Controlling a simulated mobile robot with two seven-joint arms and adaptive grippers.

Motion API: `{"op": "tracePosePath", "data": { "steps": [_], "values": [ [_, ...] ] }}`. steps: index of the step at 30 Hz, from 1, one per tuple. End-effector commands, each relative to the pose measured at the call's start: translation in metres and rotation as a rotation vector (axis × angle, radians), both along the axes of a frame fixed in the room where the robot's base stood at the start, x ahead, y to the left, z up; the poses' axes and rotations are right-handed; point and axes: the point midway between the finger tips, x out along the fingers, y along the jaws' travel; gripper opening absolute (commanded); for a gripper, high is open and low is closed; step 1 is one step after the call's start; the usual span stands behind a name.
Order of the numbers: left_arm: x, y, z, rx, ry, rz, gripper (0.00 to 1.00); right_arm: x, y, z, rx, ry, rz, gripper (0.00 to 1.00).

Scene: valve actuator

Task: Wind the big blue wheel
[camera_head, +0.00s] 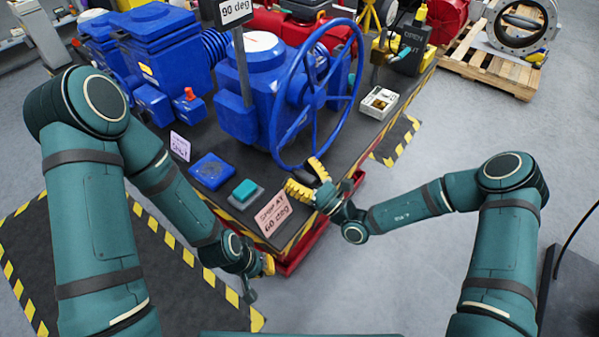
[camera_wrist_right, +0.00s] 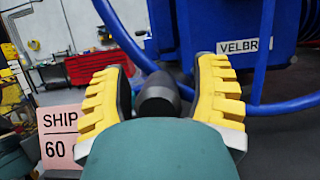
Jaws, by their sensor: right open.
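The big blue wheel (camera_head: 318,98) stands upright on the side of the blue valve actuator (camera_head: 258,60), its spokes and most of its rim visible. My right gripper (camera_head: 309,180) is just below and in front of the wheel's lower rim. Its yellow fingers are open in the right wrist view (camera_wrist_right: 160,88), with a dark rounded shape between them that I cannot identify. The blue rim (camera_wrist_right: 285,106) curves behind the fingers there, and I see no grip on it. My left gripper (camera_head: 259,275) is low by the bench's front edge, apart from the wheel; its fingers are mostly hidden.
A "SHIP AT 60 deg" sign (camera_head: 273,214), a teal block (camera_head: 245,190) and a blue plate (camera_head: 212,171) sit at the bench front. A "90 deg" sign (camera_head: 236,10) stands by the actuator. An open box (camera_head: 379,102) lies right of the wheel.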

Motion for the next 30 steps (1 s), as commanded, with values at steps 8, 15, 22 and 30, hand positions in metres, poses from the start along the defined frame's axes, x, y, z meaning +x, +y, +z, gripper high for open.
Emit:
{"op": "tracePosePath", "data": {
  "steps": [8, 15, 22, 30],
  "values": [
    [0.0, 0.0, 0.0, 0.0, 0.0, 0.0, 0.0, 0.0, 0.001, 0.0, -0.001, 0.001, 0.0, 0.63],
    [0.0, 0.0, 0.0, 0.0, 0.0, 0.0, 0.0, 0.0, 0.001, 0.0, -0.001, 0.001, 0.0, 0.0],
    [0.0, 0.0, 0.0, 0.0, 0.0, 0.0, 0.0, 0.0, 0.001, 0.001, 0.0, 0.0, 0.001, 0.0],
    [0.003, 0.001, 0.013, 0.002, -0.007, 0.006, 0.0, -0.002, 0.003, 0.009, 0.025, 0.035, 0.001, 0.0]
  ]
}}
